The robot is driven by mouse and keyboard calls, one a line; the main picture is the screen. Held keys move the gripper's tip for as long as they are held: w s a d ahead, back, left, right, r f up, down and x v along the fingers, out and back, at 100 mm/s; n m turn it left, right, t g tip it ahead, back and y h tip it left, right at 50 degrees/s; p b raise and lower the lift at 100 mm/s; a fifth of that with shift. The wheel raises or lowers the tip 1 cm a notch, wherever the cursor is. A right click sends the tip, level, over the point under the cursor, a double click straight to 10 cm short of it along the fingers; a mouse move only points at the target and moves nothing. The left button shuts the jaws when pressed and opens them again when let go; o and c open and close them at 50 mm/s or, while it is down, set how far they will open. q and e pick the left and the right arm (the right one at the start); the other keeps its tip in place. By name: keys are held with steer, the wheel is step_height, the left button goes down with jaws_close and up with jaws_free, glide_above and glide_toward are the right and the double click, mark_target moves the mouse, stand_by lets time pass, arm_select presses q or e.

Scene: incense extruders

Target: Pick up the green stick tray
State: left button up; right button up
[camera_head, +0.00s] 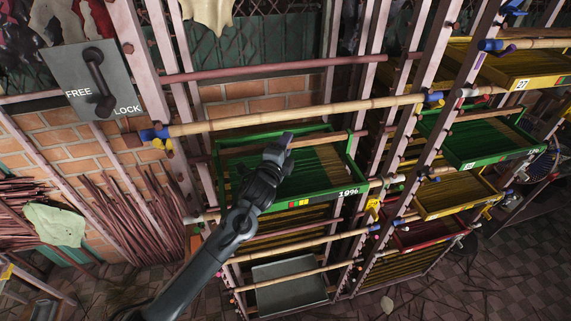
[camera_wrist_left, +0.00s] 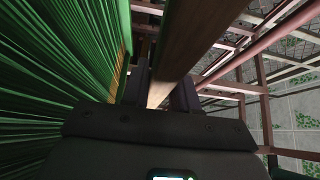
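Green sticks (camera_wrist_left: 55,60) fill that view's left side. My forearm hides part of the tray. My right gripper is not in view.
Bamboo rods with blue ends (camera_head: 300,115) cross in front of the rack posts. A second green tray (camera_head: 480,155) and yellow trays (camera_head: 455,195) stand in the right rack. A grey tray (camera_head: 290,288) sits low. A FREE/LOCK lever panel (camera_head: 65,75) is at upper left.

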arm_select(q)
jaws_close()
steer(key=shift+r, duration=0.1)
steer(key=shift+r, duration=0.15)
steer(key=shift+r+p, duration=0.5)
steer(key=shift+r, duration=0.1)
step_height(320, 180, up, 3)
steer(key=shift+s+f+p, duration=0.15)
steer(key=shift+f+p, duration=0.05)
steer(key=shift+p, duration=0.8)
steer(key=s+d+p, duration=0.4)
steer(key=s+p, duration=0.2)
steer(key=s, duration=1.1)
steer(key=shift+f+p, duration=0.3)
steer(key=shift+s+d, duration=0.1)
steer(key=shift+s, duration=0.1)
